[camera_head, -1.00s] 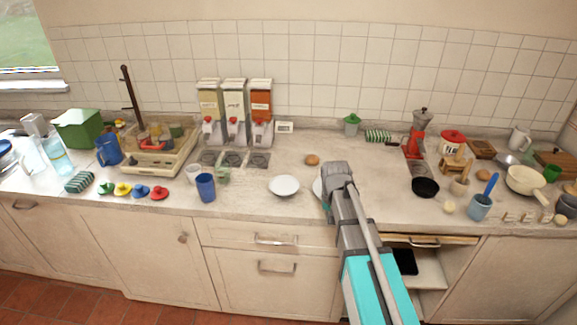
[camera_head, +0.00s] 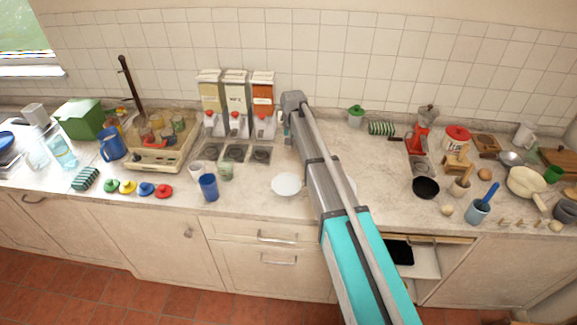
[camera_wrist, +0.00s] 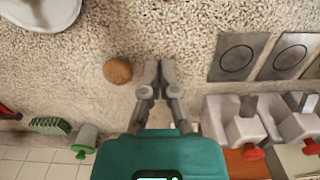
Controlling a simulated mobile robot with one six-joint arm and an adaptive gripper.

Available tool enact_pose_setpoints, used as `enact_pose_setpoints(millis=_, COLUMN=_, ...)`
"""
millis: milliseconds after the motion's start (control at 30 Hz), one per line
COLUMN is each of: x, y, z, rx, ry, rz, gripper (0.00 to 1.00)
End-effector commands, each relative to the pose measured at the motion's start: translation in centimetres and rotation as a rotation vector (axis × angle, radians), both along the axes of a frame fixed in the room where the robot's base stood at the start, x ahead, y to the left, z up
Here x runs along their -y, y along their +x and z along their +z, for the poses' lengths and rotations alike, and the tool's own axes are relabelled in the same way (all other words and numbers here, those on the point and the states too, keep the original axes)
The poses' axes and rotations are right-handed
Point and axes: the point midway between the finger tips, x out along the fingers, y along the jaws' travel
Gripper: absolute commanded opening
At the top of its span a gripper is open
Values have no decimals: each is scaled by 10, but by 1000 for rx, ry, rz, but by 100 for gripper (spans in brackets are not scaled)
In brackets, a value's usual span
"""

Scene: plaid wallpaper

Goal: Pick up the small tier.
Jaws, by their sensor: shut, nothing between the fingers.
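No thing in view is plainly a small tier. A small white box (camera_head: 281,117) stands by the tiled wall beside the right dispenser in the head view; my arm hides most of it. My gripper (camera_wrist: 160,70) is shut and empty in the wrist view, its two fingertips close together above the bare speckled counter. A round brown ball-like thing (camera_wrist: 117,71) lies on the counter just left of the fingertips in that view; in the head view it is hidden by my arm.
Three dispensers (camera_head: 235,100) stand left of my arm, with dark square pads in front. A white plate (camera_head: 287,186) lies near the counter's front edge. A green-lidded pot (camera_head: 355,117) and a striped thing (camera_head: 381,128) stand right of my arm by the wall.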

Motion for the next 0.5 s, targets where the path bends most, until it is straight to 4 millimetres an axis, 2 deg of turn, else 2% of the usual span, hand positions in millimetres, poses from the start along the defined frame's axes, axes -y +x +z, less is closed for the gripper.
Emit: enact_pose_setpoints(millis=500, x=-9, y=-2, z=-3, rx=0, ry=0, rz=11, gripper=0)
